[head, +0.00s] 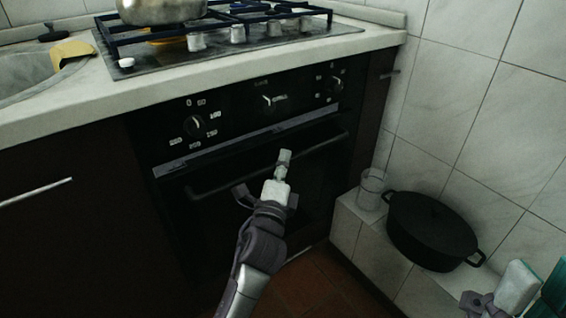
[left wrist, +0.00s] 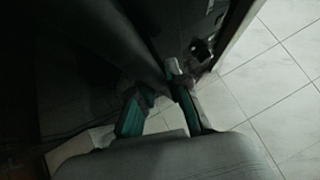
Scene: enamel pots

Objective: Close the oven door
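The black oven (head: 250,120) is built in under the counter, with knobs on its panel. A light strip runs along the top of its door (head: 310,185), so the door looks nearly shut or slightly ajar; I cannot tell which. The dark door handle (head: 322,143) crosses the door's upper part. My left gripper (head: 264,176) is in front of the door, just below the handle. In the left wrist view its two fingers (left wrist: 155,85) stand apart, close to a dark surface; contact is unclear. My right gripper (head: 530,285) is partly in view at the bottom right corner.
A stove with a metal pot (head: 162,10) is on the counter (head: 60,112) above. To the right, a tiled ledge (head: 347,222) carries a glass (head: 371,188) and a black lidded pot (head: 432,230). A tiled wall (head: 455,90) closes the right side.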

